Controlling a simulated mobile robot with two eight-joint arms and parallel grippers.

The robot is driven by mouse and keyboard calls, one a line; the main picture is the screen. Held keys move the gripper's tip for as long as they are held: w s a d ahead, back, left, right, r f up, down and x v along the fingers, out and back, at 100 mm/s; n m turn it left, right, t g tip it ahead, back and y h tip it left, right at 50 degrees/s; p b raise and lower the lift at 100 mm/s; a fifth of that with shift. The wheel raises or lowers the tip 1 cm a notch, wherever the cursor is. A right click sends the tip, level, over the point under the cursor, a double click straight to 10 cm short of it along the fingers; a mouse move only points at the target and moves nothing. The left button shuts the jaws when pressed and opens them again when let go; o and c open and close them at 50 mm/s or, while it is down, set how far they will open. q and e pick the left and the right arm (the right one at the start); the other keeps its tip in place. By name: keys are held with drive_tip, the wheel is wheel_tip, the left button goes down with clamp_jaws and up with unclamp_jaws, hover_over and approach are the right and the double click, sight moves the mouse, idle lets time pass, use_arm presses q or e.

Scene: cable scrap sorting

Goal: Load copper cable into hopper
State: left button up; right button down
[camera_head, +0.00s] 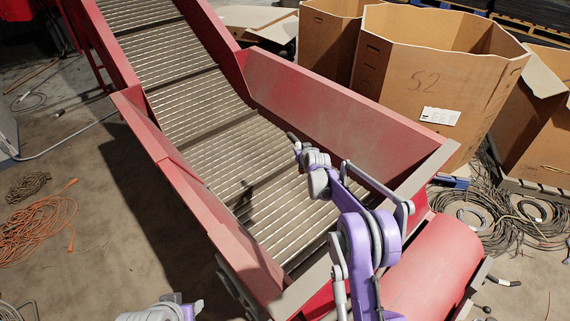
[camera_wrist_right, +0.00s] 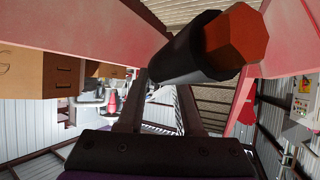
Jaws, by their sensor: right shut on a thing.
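The hopper (camera_head: 180,185) is a red-walled trough with a ribbed metal conveyor (camera_head: 215,110) as its floor, rising to the upper left. My right gripper (camera_head: 296,143) reaches over the conveyor inside the hopper walls. It is shut on a short copper cable (camera_head: 291,136), which looks small and dark in the head view. In the right wrist view the cable (camera_wrist_right: 188,50) is a thick black piece with an orange-red copper end, held between the fingers (camera_wrist_right: 160,110). Part of my left arm, with its gripper end (camera_head: 190,308), shows at the bottom edge; its jaws are unclear.
Large cardboard boxes, one marked 52 (camera_head: 415,85), stand right of the hopper. Black cable coils (camera_head: 500,215) lie on the floor at right. Orange cable (camera_head: 40,225) lies on the floor at left. A red roller housing (camera_head: 435,265) is at the hopper's near end.

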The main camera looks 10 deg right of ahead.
drive_tip(key=shift+w, duration=0.45)
use_arm(q)
drive_tip(key=shift+s+f+b, duration=0.25)
drive_tip(key=shift+f+b, duration=0.2)
drive_tip(key=shift+f, duration=0.15)
drive_tip(key=shift+s+f+b, duration=0.25)
drive_tip(key=shift+f+b, duration=0.2)
drive_tip(key=shift+f, duration=0.15)
use_arm(e)
drive_tip(key=shift+f, duration=2.95)
drive_tip(key=shift+c, duration=2.4)
unclamp_jaws()
drive_tip(key=shift+s, duration=0.1)
drive_tip(key=b+v, duration=0.1)
drive_tip(key=v, duration=0.8)
drive_tip(key=shift+s+r, duration=0.1)
use_arm(q)
drive_tip(key=shift+s+f, duration=0.15)
drive_tip(key=shift+f, duration=0.35)
drive_tip(key=shift+s+f, duration=0.15)
drive_tip(key=shift+f, duration=0.35)
use_arm(e)
drive_tip(key=shift+v, duration=0.75)
